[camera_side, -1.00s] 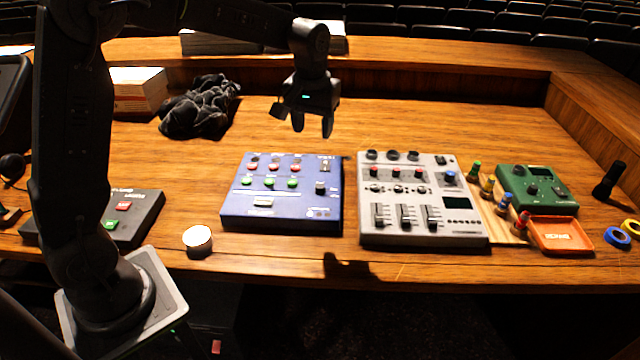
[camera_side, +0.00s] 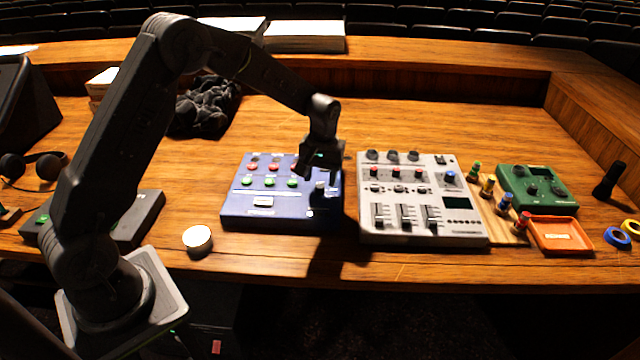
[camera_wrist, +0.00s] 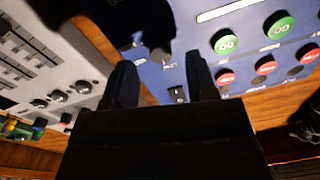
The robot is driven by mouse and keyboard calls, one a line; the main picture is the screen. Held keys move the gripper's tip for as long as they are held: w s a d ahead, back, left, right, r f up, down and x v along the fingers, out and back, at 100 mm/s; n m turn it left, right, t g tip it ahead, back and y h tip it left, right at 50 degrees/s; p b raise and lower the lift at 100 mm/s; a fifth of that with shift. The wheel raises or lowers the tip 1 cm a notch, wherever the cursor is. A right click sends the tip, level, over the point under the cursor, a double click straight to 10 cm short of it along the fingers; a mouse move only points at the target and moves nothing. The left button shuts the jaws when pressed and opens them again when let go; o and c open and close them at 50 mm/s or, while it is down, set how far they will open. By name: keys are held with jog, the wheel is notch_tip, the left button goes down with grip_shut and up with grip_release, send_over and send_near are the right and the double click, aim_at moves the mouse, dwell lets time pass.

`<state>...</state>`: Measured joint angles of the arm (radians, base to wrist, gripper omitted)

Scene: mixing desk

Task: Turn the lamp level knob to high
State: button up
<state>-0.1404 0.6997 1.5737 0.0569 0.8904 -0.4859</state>
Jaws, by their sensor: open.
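The blue panel (camera_side: 265,213) lies flat on the desk, with red and green buttons in rows. A small knob (camera_side: 320,186) stands near its right side. The same knob appears in the wrist view (camera_wrist: 160,56), partly in dark shadow. I cannot read its full label or its pointer. My gripper (camera_side: 318,176) hangs pointing down just above this knob. In the wrist view my gripper (camera_wrist: 159,63) has its two fingers apart, one on either side of the knob in the picture. Nothing is held. I cannot tell whether the fingers touch the knob.
A grey mixer (camera_side: 400,238) with faders and knobs stands close to the right of the panel. Further right are a green box (camera_side: 537,188) and an orange tray (camera_side: 562,235). A small round light-topped object (camera_side: 197,239) stands left of the panel.

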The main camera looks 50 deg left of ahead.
aim_at(320, 189)
jog(key=shift+a+f, duration=0.1)
jog(key=shift+f, duration=1.35)
jog(key=c, duration=0.9)
